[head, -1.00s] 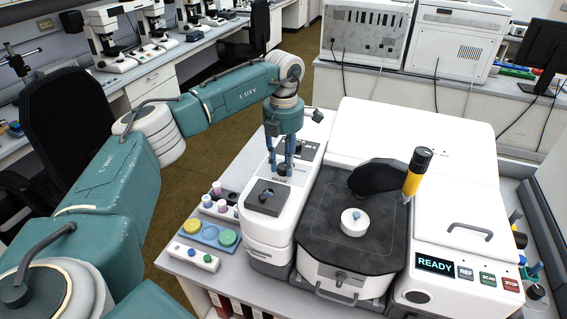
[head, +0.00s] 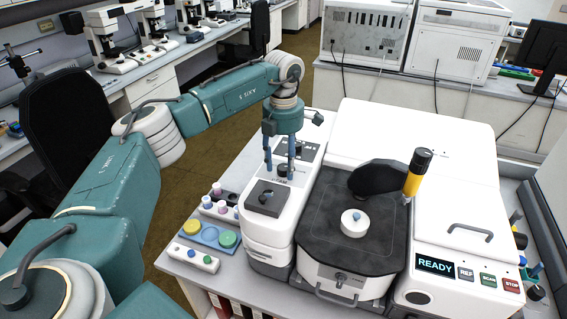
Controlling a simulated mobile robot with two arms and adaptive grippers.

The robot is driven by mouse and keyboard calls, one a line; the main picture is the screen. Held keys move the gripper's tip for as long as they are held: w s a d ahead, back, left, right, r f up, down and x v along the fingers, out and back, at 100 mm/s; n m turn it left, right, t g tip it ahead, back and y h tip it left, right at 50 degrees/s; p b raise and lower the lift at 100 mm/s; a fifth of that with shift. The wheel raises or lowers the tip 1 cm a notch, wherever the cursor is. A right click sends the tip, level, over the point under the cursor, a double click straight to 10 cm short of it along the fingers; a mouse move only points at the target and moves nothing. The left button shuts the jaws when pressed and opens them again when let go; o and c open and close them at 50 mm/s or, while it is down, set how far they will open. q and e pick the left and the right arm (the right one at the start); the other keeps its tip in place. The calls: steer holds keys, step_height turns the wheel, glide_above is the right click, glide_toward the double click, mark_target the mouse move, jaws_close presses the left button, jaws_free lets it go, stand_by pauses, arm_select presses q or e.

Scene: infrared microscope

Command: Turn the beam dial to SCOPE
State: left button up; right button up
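The beam dial (head: 282,170) is a small dark knob on top of the white unit in the middle of the bench, with a label just in front of it. My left gripper (head: 279,173) points down over it, its two blue fingers apart, one on each side of the dial. Whether the fingertips touch the dial cannot be told. The dial's pointer direction and its position marks are too small and partly hidden by the fingers. My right gripper is not in view.
A dark plate with a small knob (head: 265,198) lies in front of the dial. The black stage (head: 330,235) and yellow-black eyepiece tube (head: 416,175) stand to the right. A display (head: 435,264) reads READY. Trays with coloured caps (head: 213,236) lie at left.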

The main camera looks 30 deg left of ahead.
mark_target(283, 167)
arm_select(q)
step_height(283, 167, up, 12)
stand_by(0.7)
stand_by(0.4)
